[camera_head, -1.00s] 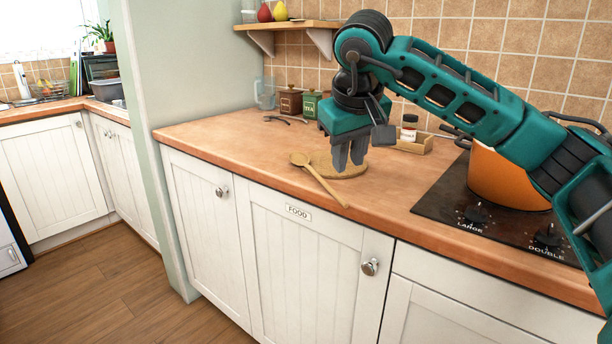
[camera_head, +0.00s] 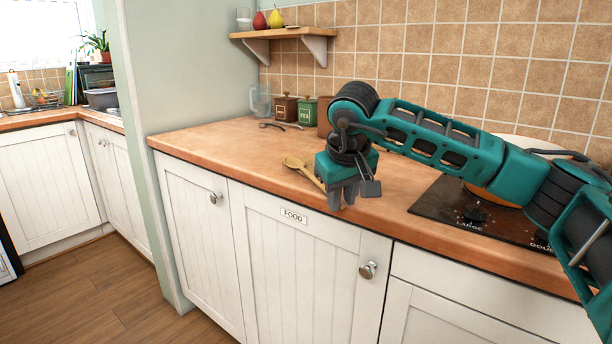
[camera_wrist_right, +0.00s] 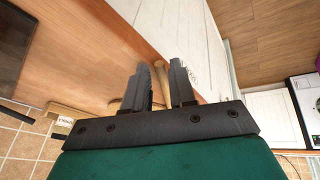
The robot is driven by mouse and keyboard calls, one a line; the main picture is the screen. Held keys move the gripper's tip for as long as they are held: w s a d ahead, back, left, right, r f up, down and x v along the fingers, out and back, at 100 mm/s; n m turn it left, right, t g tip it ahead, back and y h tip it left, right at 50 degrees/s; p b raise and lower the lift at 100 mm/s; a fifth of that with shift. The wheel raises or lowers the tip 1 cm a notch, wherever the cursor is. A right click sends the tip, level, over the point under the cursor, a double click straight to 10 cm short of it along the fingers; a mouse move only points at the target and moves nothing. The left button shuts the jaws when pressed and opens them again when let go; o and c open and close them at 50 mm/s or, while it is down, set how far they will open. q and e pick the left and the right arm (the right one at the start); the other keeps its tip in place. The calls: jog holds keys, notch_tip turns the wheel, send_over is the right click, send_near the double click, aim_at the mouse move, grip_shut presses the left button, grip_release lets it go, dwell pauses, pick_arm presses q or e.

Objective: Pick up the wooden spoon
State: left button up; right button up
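The wooden spoon (camera_head: 305,172) lies on the wooden counter near its front edge, bowl to the back left. In the head view my right gripper hides the lower part of its handle. My right gripper (camera_head: 342,194) is low over the counter's front edge, fingers pointing down. In the right wrist view, its two fingers (camera_wrist_right: 160,88) are apart, and a tan strip that looks like the spoon handle (camera_wrist_right: 161,78) shows in the gap between them. I cannot tell whether they touch it. My left gripper is out of view.
A black hob (camera_head: 455,207) with an orange pot (camera_head: 488,191) is to the right, under my arm. Brown and green canisters (camera_head: 296,109) and a glass jug (camera_head: 260,101) stand at the back. A shelf (camera_head: 285,32) is above.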

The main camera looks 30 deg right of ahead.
jog(key=shift+c, duration=0.4)
grip_shut()
jog(key=shift+r, duration=0.1)
